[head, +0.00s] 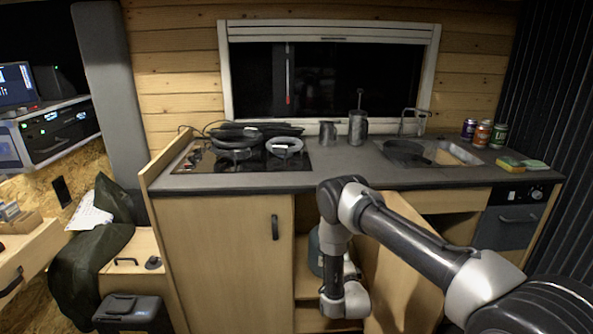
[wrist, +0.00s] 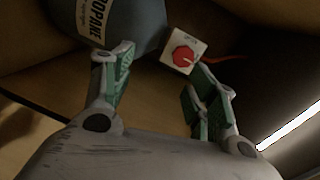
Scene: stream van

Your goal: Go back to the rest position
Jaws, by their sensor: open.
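My gripper (wrist: 160,85) is open and empty in the wrist view, with its two green-padded fingers well apart. A white square plate with a red round knob (wrist: 183,57) is just beyond the fingertips, nearer the right finger. A grey-blue propane bottle (wrist: 130,20) with a "PROPANE" label is beyond the left finger. In the head view, my arm reaches down in front of the open cabinet below the counter, and the bottle (head: 316,252) shows partly behind it. The gripper's fingers are hidden in the head view.
The open cabinet door (head: 403,265) stands right of my forearm. A closed door (head: 225,265) is on the left.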

